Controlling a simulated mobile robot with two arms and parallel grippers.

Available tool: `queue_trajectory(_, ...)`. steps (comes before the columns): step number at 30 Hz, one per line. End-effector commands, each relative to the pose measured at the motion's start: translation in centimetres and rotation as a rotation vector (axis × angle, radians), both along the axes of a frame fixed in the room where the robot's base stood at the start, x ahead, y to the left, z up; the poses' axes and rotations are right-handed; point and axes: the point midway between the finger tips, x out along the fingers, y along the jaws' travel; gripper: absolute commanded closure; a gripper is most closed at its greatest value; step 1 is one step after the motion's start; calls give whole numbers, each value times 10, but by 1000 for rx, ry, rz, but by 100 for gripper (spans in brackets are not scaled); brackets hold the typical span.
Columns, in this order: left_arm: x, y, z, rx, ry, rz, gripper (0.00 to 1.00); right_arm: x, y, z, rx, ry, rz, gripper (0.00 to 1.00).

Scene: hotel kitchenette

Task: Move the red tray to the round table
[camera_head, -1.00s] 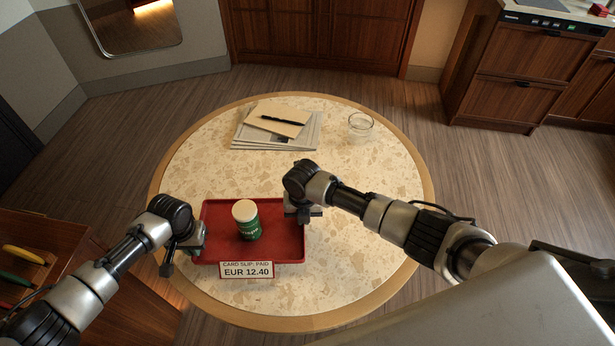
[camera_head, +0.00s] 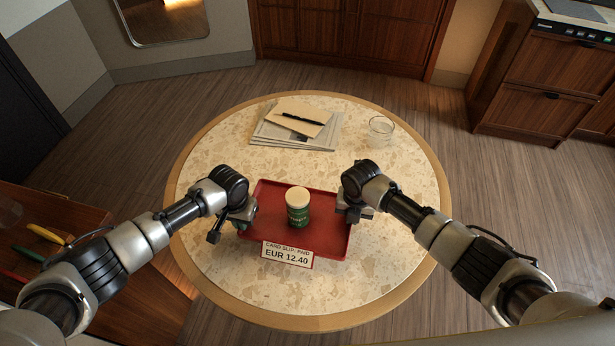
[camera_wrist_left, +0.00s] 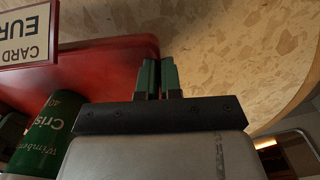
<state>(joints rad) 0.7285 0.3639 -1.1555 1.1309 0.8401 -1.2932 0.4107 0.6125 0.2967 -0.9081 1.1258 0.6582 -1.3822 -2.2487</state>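The red tray (camera_head: 330,239) is over the round table (camera_head: 215,150), front of its middle; I cannot tell whether it rests on the top or hangs just above. A green tub with a cream lid (camera_head: 298,208) stands upright on it. A white sign reading EUR 12.40 (camera_head: 287,255) is at its front edge. My left gripper (camera_head: 240,218) is at the tray's left edge; the left wrist view shows its fingers (camera_wrist_left: 158,78) close together on the tray's rim (camera_wrist_left: 110,48). My right gripper (camera_head: 350,208) is at the right edge, its fingers mostly hidden by its wrist.
Newspapers (camera_head: 270,136), a tan envelope (camera_head: 293,112) with a black pen (camera_head: 302,119), and a clear glass (camera_head: 380,130) lie toward the table's back. A wooden surface with coloured-handled utensils (camera_head: 45,234) is at left. The table's right side is bare.

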Motion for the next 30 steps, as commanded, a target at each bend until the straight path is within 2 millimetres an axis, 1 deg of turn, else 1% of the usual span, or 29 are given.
queue_trajectory(1, 1, 3, -2, 5, 0, 3, 100, 1, -3, -2, -5, 0, -3, 100)
queue_trajectory(8, 1, 3, -12, 5, 0, 3, 100, 1, -3, -12, -5, 0, -3, 100)
queue_trajectory(27, 1, 3, -51, 5, 0, 3, 100, 1, -3, -51, -5, 0, -3, 100)
queue_trajectory(28, 0, 3, -49, 5, 0, 3, 92, 0, -3, -49, -6, 1, -3, 92)
queue_trajectory(30, 0, 3, -47, 5, 0, 3, 81, 0, -3, -48, -6, 1, -3, 81)
